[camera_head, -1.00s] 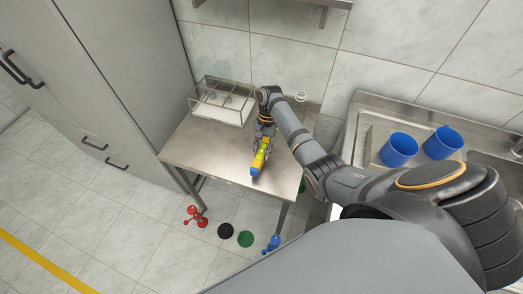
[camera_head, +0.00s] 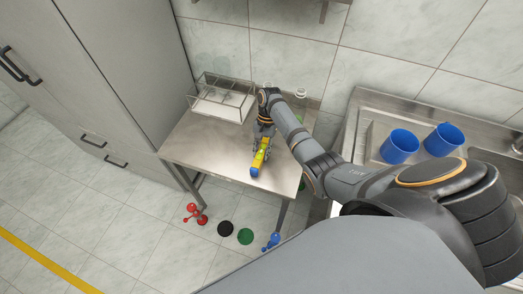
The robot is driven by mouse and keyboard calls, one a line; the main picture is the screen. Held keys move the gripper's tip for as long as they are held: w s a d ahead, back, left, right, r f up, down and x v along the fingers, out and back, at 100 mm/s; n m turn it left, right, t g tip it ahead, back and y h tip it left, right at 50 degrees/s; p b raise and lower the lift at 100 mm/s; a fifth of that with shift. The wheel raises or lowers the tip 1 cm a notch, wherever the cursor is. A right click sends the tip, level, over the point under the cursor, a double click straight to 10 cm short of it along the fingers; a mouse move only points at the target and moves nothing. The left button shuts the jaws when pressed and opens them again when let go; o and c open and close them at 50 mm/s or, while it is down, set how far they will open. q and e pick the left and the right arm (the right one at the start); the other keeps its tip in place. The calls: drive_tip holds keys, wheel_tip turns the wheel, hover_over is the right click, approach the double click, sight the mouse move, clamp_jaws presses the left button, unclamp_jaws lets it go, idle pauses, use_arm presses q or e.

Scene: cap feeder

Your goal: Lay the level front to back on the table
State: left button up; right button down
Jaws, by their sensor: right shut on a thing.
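The level (camera_head: 259,158) is a yellow bar with blue ends. It is over the metal table (camera_head: 205,145), right of its middle, with its long side running roughly front to back, slightly slanted. My right gripper (camera_head: 264,143) comes from above and behind and is shut on the level, covering its far part. I cannot tell whether the level touches the table top or hangs just above it. My left gripper is not in view.
A clear open-topped box (camera_head: 222,98) stands at the table's back. A sink unit with two blue cups (camera_head: 399,146) (camera_head: 444,140) is on the right. A tall grey cabinet (camera_head: 110,70) stands left. Red and blue models, black and green discs lie on the floor. The table's left front is clear.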

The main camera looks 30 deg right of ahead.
drive_tip(key=c, duration=1)
unclamp_jaws()
drive_tip(key=v, duration=0.7)
drive_tip(key=shift+r, duration=0.3)
